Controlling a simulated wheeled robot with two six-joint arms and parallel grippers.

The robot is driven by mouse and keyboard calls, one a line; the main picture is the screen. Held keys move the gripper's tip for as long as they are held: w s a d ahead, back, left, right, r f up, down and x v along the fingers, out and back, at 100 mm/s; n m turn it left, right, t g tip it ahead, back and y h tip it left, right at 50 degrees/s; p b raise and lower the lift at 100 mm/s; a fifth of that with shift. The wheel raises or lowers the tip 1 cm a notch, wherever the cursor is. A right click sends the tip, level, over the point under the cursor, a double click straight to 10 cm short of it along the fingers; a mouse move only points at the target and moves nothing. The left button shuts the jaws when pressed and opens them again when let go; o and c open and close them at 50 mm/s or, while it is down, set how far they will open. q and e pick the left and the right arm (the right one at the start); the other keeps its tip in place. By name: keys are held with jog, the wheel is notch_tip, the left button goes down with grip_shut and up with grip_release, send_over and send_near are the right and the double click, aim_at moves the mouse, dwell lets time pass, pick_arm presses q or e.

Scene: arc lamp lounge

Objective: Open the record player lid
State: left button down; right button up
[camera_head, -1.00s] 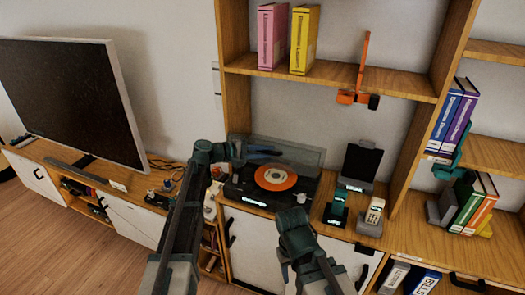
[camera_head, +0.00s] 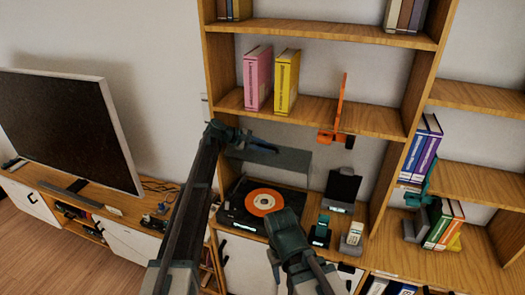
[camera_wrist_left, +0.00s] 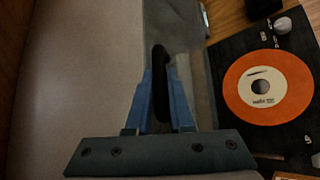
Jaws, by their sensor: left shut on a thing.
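The record player (camera_head: 232,212) stands on the wooden cabinet, with an orange record (camera_head: 264,202) on its dark top. Its grey lid (camera_head: 292,160) is raised and tilted above the back of the player. My left gripper (camera_head: 262,148) is at the lid's left part. In the left wrist view, its blue fingers (camera_wrist_left: 160,95) are shut on the dark lid handle (camera_wrist_left: 163,75), and the record (camera_wrist_left: 268,87) shows uncovered to the right. My right arm comes up in front of the player; its gripper fingers cannot be made out.
An orange stand (camera_head: 341,105) and pink and yellow binders (camera_head: 286,80) are on the shelf (camera_head: 315,117) above the lid. A black device (camera_head: 341,188) and a phone (camera_head: 352,237) stand right of the player. A television (camera_head: 65,125) is at the left.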

pick_arm(q)
jog(key=shift+w+d+r, duration=0.15)
jog(key=shift+w+r, duration=0.05)
jog(key=shift+w, duration=0.3)
jog(key=c, duration=1.1)
grip_release()
jog(key=shift+p+v, duration=3.5)
jog(key=shift+v, duration=3.4)
